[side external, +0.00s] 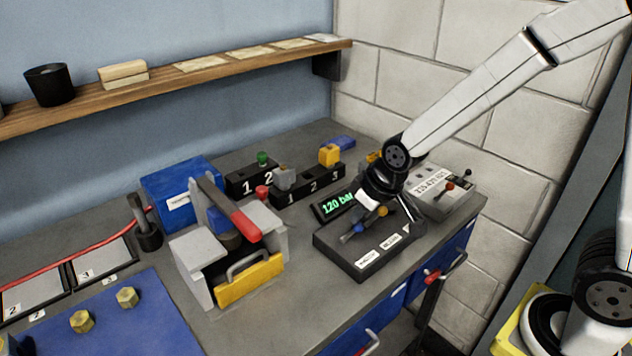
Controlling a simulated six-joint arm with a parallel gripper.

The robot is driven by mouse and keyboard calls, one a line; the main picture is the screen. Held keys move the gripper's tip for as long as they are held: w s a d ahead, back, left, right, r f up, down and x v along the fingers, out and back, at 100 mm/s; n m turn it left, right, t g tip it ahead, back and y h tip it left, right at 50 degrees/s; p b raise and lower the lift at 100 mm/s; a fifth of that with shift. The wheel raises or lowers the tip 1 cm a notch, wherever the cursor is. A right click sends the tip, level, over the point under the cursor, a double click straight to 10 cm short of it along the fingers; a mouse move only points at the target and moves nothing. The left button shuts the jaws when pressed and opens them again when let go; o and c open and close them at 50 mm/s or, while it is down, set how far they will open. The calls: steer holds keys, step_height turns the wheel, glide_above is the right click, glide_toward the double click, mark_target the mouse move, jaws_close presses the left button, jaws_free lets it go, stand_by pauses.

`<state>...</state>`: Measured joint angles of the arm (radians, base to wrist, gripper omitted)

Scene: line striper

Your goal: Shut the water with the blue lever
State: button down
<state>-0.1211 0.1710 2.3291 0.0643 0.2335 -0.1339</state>
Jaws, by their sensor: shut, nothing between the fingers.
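A dark valve box (357,265) with two pale labels on its front sits near the front edge of the bench. A small lever with a blue handle (356,229) stands on its top, to the left. A yellow-tipped lever (383,210) stands to its right. My gripper (402,212) reaches down over the right rear part of this box and is shut and empty. It is to the right of the blue lever and appears apart from it. The wrist partly hides the box top, and the fingertips are small and hard to make out.
A display (337,204) reading 120 bar stands behind the valve box. A grey box (447,200) with red and black knobs is to the right. Numbered black blocks (308,187) are behind. A grey and yellow clamp-like fixture (250,279) stands to the left. The bench edge is close in front.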

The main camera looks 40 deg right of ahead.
steer(key=shift+w+r, duration=0.1)
steer(key=s+r, duration=0.6)
steer(key=r, duration=0.1)
steer(key=shift+r, duration=0.15)
stand_by(1.0)
steer(key=s+d+f+m+g, duration=0.2)
steer(key=s+d+f, duration=0.2)
steer(key=f, duration=0.5)
steer(key=shift+d+h, duration=0.4)
steer(key=shift+d, duration=0.05)
steer(key=shift+w, duration=0.1)
